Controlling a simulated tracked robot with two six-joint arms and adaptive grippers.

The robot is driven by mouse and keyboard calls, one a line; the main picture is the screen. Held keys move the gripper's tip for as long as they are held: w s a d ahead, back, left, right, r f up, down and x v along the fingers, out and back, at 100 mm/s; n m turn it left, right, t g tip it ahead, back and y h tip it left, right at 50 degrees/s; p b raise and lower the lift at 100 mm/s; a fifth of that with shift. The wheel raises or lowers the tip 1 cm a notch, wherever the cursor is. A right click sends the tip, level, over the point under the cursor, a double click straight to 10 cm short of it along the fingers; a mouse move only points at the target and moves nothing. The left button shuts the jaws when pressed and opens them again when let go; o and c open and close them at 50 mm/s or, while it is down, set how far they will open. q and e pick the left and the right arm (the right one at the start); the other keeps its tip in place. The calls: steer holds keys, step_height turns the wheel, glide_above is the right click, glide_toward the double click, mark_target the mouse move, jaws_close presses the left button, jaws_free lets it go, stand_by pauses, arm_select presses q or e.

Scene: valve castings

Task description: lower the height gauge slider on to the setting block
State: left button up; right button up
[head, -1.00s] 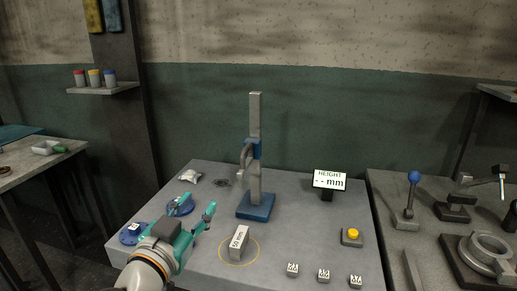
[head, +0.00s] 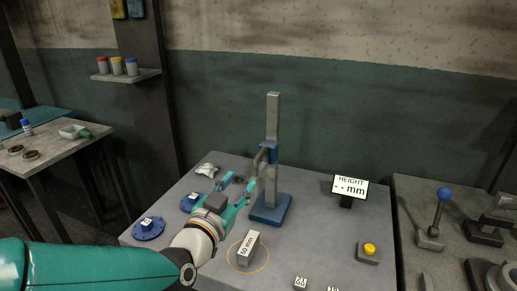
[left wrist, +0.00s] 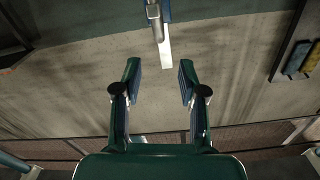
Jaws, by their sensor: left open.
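The height gauge stands on a blue base (head: 270,209), with an upright grey column (head: 274,115). Its blue slider (head: 270,152) sits partway up the column, with a grey curved arm (head: 259,163) on its left side. The setting block (head: 248,248), marked 50 mm, stands on the table inside a yellow ring, in front of the base and apart from the slider. My left gripper (head: 238,182) is open and empty, just left of the column and a little below the slider. In the left wrist view its fingers (left wrist: 160,82) are apart, with the column (left wrist: 166,50) above and beyond them. My right gripper is not in view.
The height display (head: 350,188) shows dashes, with a yellow button (head: 369,249) in front of it. Blue flanged parts (head: 148,229) lie at the table's left. Small marked blocks (head: 300,283) lie near the front. A blue-knobbed lever (head: 444,194) stands on the right bench.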

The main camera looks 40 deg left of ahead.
mark_target(255, 163)
arm_select(q)
steer(key=p+x, duration=0.2)
steer(key=x, duration=0.9)
steer(key=shift+w, duration=0.35)
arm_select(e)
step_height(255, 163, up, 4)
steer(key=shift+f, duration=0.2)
arm_select(q)
jaws_close()
